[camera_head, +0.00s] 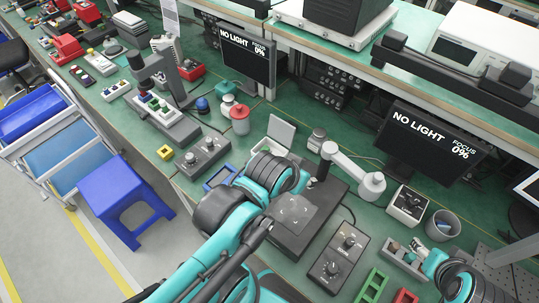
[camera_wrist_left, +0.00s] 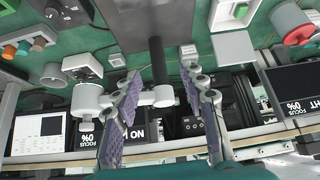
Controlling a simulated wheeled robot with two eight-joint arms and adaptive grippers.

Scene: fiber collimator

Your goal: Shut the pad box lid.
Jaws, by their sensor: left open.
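The pad box (camera_wrist_left: 236,12) is white with a green pad inside, and shows at the top of the left wrist view. Its white lid (camera_wrist_left: 234,50) stands open beside it. In the head view the raised lid (camera_head: 282,131) is behind my left wrist, and my arm hides part of the box. My left gripper (camera_wrist_left: 165,105) is open, with its purple-padded fingers apart and nothing clearly held between them. The box and lid lie to the right of the fingers in that view. My right gripper (camera_head: 436,260) is at the lower right of the head view, too small to read.
A white jointed arm device (camera_head: 345,165) stands right of the lid. A red-topped spool (camera_head: 240,115) stands left of it. A knob controller (camera_head: 338,258), a monitor (camera_head: 425,140) and a grey cup (camera_head: 442,225) crowd the green bench around my arms.

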